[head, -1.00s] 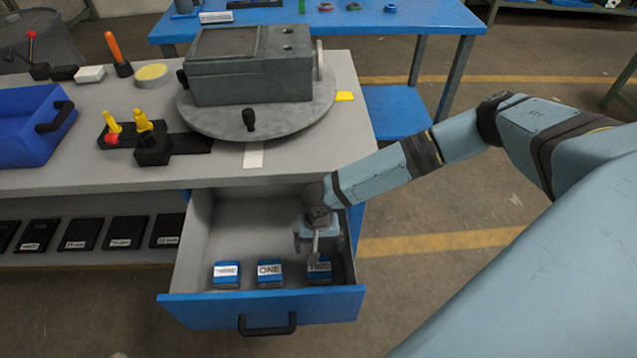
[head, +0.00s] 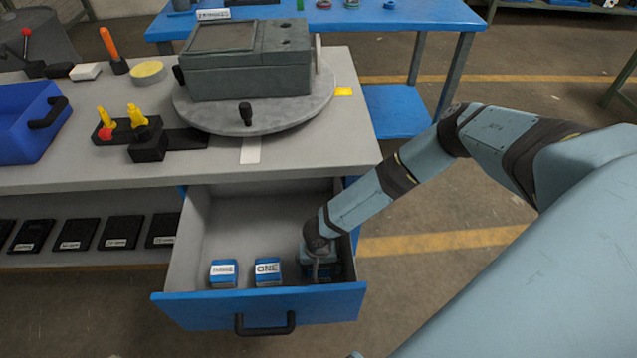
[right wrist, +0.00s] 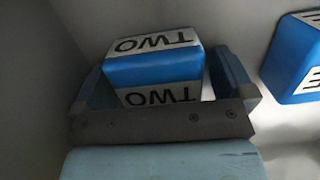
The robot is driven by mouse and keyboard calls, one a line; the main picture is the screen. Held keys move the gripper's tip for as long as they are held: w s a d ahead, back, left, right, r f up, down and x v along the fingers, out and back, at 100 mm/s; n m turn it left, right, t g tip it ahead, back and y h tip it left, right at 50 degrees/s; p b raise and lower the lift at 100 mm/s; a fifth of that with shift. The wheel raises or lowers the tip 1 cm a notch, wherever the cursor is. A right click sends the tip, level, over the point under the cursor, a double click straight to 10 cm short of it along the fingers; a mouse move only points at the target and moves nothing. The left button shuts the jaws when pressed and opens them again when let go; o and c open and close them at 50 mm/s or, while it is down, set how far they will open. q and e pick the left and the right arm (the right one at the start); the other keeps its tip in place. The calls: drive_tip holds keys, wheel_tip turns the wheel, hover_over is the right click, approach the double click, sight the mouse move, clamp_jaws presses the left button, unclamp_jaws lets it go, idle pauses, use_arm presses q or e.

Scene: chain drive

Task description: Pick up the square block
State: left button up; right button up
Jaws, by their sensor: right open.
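Three blue blocks with white labels are in the open drawer (head: 258,318). The left block (head: 223,273) has a label too small to read surely. The middle block (head: 268,272) reads ONE. The right block reads TWO and shows in the right wrist view (right wrist: 153,70); in the head view it is mostly hidden by my right gripper (head: 321,268). In the right wrist view my right gripper (right wrist: 163,78) is open, with one finger on each side of the TWO block. I cannot tell whether the fingers touch it. My left gripper is out of view.
The drawer's right wall stands close beside my right gripper. The back of the drawer is empty. Above it, the workbench (head: 320,160) carries a turntable (head: 215,115) with a grey box (head: 245,65) and a blue bin (head: 25,125).

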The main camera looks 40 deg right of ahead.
drive_tip(key=c, duration=1.2)
drive_tip(key=shift+o, duration=0.2)
drive_tip(key=shift+r, duration=0.1)
